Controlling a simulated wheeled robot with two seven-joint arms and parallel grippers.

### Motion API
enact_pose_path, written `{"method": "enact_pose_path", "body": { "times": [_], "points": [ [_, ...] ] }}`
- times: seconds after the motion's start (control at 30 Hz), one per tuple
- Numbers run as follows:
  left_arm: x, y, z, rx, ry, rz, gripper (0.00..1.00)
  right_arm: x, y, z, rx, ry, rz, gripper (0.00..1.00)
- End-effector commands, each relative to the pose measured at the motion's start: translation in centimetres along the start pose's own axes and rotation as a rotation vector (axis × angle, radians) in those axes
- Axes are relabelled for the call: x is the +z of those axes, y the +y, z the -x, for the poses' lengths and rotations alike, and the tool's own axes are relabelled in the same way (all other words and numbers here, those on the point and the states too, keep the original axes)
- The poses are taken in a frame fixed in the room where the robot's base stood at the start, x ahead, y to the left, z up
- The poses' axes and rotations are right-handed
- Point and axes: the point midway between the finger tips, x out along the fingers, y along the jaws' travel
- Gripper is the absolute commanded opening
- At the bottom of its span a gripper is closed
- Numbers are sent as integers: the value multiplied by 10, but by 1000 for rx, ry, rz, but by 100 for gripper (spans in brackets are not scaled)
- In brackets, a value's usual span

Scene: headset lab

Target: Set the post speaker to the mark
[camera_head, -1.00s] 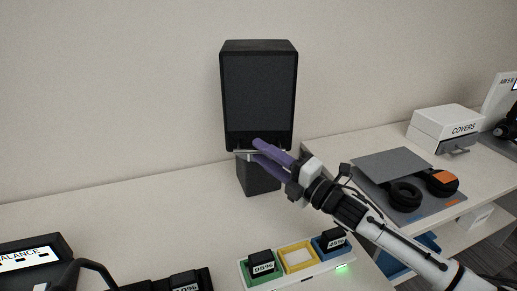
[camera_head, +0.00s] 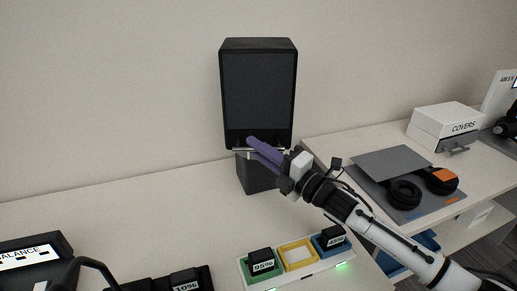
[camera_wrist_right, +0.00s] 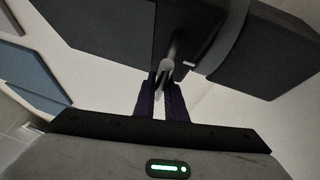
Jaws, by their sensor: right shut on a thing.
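The post speaker (camera_head: 259,90) is a tall dark box standing upright on a narrower dark post (camera_head: 256,177) on the desk against the wall. A thin light rim or bar (camera_head: 238,150) runs under its front. My right gripper (camera_head: 256,149) has purple fingers at the speaker's lower front edge. In the right wrist view its fingers (camera_wrist_right: 163,85) are shut on a small light handle-like part (camera_wrist_right: 167,66) below the dark body (camera_wrist_right: 125,28). The mark cannot be made out in these views.
A white tray (camera_head: 312,267) with green, yellow and blue slots holds two labelled black blocks, in front. Headphones (camera_head: 404,194) lie on a grey mat on the right desk, with a white covers box (camera_head: 446,123) behind.

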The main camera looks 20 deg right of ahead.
Motion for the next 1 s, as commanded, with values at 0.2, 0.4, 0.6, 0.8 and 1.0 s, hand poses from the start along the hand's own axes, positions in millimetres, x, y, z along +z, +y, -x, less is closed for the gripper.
{"method": "enact_pose_path", "body": {
  "times": [0.2, 0.4, 0.6, 0.8, 1.0],
  "points": [
    [7, 1, -3, 2, -6, -1, 31, -15, 0, -13, -6, -103, 7, 0],
    [12, 4, -9, 8, -8, -5, 31, -22, -1, -24, -21, -216, 24, 0],
    [19, 7, -17, 14, -10, -11, 31, -26, -2, -35, -36, -315, 40, 0],
    [12, 8, -17, 16, 4, -13, 31, -26, -1, -38, -48, -360, 48, 0],
    [11, 8, -17, 16, 5, -11, 31, -26, 0, -38, -49, -363, 49, 0]
  ]
}}
